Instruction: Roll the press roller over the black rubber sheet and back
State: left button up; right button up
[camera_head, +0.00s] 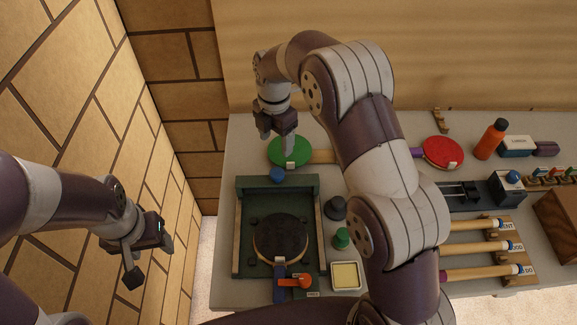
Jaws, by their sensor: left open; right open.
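The black rubber sheet (284,236) is a round dark face on a paddle lying in a green frame (243,251) on the bench. The paddle's blue handle (280,287) points toward the front. I cannot pick out the press roller with certainty; my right arm hides part of the bench.
A blue ball (277,175) is at the frame's back edge. Right of the frame are a black domed piece (336,209), a green piece (342,238) and a yellow-filled tray (346,276). An orange-topped piece (303,281) is in front.

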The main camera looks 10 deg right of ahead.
aim_at(277, 172)
notch_tip(277, 172, down, 12)
jog(key=p, duration=0.3)
jog(key=shift+w+r+p, duration=0.1)
jog(key=shift+p, duration=0.25)
pick_arm(q)
notch_tip(277, 172, up, 4)
jog(key=shift+a+f, duration=0.1)
jog(key=shift+f, duration=0.1)
pick_arm(e)
jog(key=shift+a+f, duration=0.1)
jog(key=shift+f, duration=0.25)
pick_arm(q)
jog(key=shift+w, duration=0.1)
pick_arm(e)
jog(key=shift+c, duration=0.3)
